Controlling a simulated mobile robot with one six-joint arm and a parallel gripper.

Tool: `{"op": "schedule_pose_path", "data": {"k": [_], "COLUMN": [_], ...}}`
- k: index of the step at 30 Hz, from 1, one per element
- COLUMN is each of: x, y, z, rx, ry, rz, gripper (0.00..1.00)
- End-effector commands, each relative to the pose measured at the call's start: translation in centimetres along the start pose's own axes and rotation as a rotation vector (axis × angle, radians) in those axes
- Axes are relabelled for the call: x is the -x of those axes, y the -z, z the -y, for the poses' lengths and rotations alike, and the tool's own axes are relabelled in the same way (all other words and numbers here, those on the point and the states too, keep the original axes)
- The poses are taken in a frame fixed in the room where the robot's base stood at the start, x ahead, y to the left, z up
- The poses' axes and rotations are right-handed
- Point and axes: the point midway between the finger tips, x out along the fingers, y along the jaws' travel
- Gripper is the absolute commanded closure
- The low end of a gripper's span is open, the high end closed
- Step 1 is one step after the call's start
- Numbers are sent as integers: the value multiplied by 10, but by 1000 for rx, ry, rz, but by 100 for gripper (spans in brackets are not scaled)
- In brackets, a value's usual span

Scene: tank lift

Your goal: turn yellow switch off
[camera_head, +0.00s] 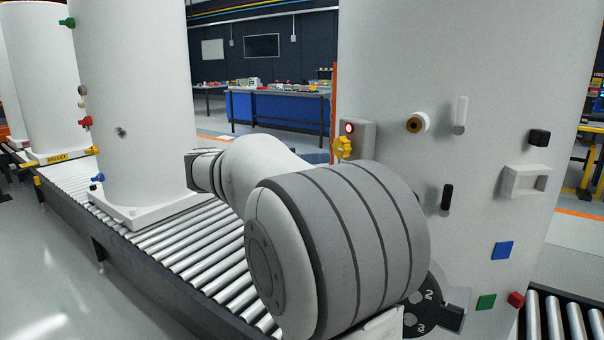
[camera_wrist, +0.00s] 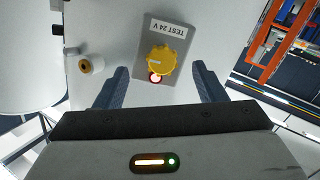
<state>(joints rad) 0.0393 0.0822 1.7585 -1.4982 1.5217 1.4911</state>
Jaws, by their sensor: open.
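The yellow switch (camera_head: 343,147) is a knob on a grey box (camera_head: 357,131) fixed to the white tank (camera_head: 455,60). A red lamp (camera_head: 349,128) beside the knob is lit. In the wrist view the yellow switch (camera_wrist: 161,60) sits on the grey box labelled "TEST 24 V" (camera_wrist: 168,27), with the glowing red lamp (camera_wrist: 155,77) next to it. My gripper (camera_wrist: 160,80) is open, with one blue-grey finger on each side of the switch's line and nothing between them. From this view I cannot tell the exact distance to the switch. In the head view my arm hides my gripper.
A round brass-and-white fitting (camera_head: 417,122), a white handle (camera_head: 460,115) and a black handle (camera_head: 446,197) stick out of the tank near the box. A roller conveyor (camera_head: 200,255) carries more white tanks (camera_head: 130,90) at left. A blue workbench (camera_head: 280,108) stands behind.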

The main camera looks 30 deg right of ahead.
Motion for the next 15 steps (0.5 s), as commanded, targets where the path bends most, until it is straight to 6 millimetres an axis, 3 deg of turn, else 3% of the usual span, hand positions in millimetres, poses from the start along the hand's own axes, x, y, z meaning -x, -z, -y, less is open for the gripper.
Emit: {"op": "schedule_pose_path", "data": {"k": [5,15], "x": [-6,-58], "y": [13,18], "z": [5,2], "rx": [-85,-86], "ry": [-38,-40], "rz": [-76,-76], "gripper": [36,36]}}
